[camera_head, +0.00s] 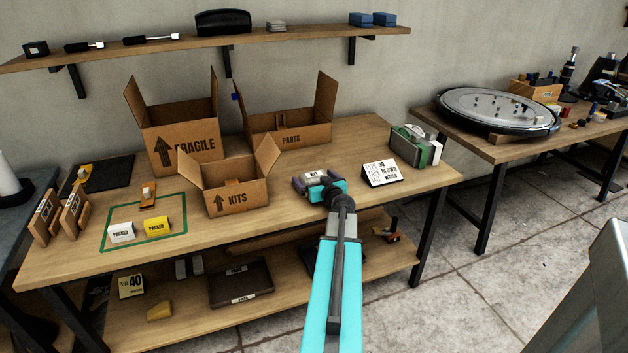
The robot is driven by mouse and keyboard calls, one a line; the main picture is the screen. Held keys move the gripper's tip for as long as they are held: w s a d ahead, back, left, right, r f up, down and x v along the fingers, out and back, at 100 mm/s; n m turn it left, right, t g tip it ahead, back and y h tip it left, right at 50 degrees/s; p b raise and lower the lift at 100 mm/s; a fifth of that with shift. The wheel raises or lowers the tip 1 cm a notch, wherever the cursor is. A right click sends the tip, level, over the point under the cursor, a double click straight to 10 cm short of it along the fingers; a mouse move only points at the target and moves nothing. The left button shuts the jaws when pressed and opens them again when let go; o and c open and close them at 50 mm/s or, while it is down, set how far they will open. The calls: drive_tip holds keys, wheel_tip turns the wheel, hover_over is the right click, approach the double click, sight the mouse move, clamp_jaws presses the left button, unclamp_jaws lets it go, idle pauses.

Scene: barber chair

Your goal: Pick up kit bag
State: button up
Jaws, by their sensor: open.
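A small purple-grey bundle with a white tag reading KIT, which looks like the kit bag (300,184), lies on the wooden workbench (290,218), right of the open KITS box (237,198). My turquoise and dark arm reaches up from the bottom of the picture. My gripper (324,184) is at the bundle, over its right and front part, and hides some of it. The gripper is open; its fingers are small here, and I cannot tell whether they touch the bundle.
Open FRAGILE (184,138) and PARTS (291,130) boxes stand behind. A white text card (381,172) and a green-and-white device (414,147) stand to the right. A green-outlined area (172,238) with PACKED cards is at the left. A lower shelf holds a dark case (240,282).

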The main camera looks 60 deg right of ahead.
sight(314, 174)
drive_tip(key=shift+c, duration=0.3)
drive_tip(key=c, duration=1.1)
drive_tip(key=shift+r, duration=0.1)
drive_tip(key=shift+r, duration=1.65)
drive_tip(key=b+v, duration=0.2)
drive_tip(key=v, duration=0.2)
drive_tip(key=shift+s+a+f+b, duration=0.1)
drive_tip(key=shift+a+f+b, duration=0.15)
drive_tip(key=shift+a+b, duration=0.25)
drive_tip(key=shift+a+b+v, duration=0.3)
drive_tip(key=shift+b+v, duration=0.3)
drive_tip(key=shift+v, duration=0.95)
drive_tip(key=shift+r, duration=0.1)
drive_tip(key=shift+a+p, duration=0.15)
drive_tip(key=shift+p, duration=0.6)
